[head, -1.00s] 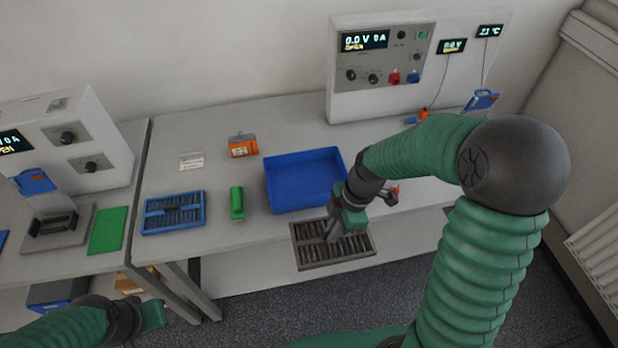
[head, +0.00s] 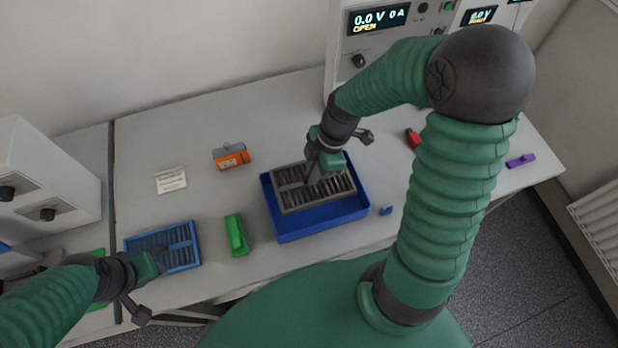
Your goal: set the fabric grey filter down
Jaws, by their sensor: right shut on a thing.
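The grey slatted filter (head: 335,193) is in my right gripper (head: 313,178), which is shut on the middle of it. The filter lies over the blue tray (head: 300,229) and covers most of its inside. I cannot tell whether it rests on the tray floor or hangs just above it. My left gripper (head: 155,263) is at the lower left, beside and partly over a blue slatted filter (head: 178,243). Its fingers do not show clearly enough to tell open from shut.
A green block (head: 236,235) stands left of the tray. An orange device (head: 231,157) and a paper label (head: 171,180) lie behind it. A small blue piece (head: 386,210) lies right of the tray, and a purple piece (head: 521,161) near the right table edge. The back middle is clear.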

